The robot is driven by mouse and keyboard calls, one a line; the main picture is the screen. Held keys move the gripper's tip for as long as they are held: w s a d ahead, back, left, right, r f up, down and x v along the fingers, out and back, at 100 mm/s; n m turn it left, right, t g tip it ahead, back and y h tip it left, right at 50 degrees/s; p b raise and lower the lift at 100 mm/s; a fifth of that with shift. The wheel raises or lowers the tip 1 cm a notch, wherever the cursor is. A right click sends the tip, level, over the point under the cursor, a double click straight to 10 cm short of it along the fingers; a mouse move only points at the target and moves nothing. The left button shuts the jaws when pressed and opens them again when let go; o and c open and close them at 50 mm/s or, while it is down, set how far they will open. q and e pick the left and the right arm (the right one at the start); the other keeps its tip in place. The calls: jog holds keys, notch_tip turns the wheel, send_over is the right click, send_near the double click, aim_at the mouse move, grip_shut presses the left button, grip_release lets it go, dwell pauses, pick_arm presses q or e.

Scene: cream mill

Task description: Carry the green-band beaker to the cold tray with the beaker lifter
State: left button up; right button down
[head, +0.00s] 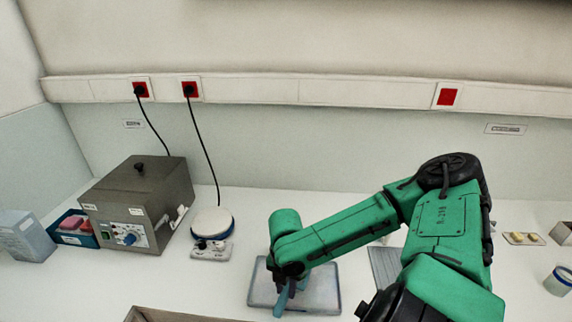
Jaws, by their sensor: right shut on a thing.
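My right gripper (285,283) is over the left part of a grey tray (322,293), pointing down. The grey tray may be the cold tray. I cannot make out a green-band beaker. A small vessel with a dark blue band (558,281) stands at the far right edge. My left gripper is not in view.
A grey heating box (140,205) and a round white-topped stirrer (212,223) stand at the left, with cords to wall sockets. A blue bin (73,229) is at far left. A grey ridged mat (384,266) lies partly behind my right arm. An open box edge (160,314) is at the front.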

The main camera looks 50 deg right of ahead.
jog(key=shift+f, duration=0.3)
jog(key=shift+f, duration=0.2)
dwell(0.3)
jog(key=shift+p, duration=0.5)
jog(key=shift+a, duration=0.15)
dwell(0.3)
jog(key=shift+s+a, duration=0.1)
jog(key=shift+a, duration=0.25)
jog(key=shift+s+a, duration=0.1)
jog(key=shift+a, duration=0.15)
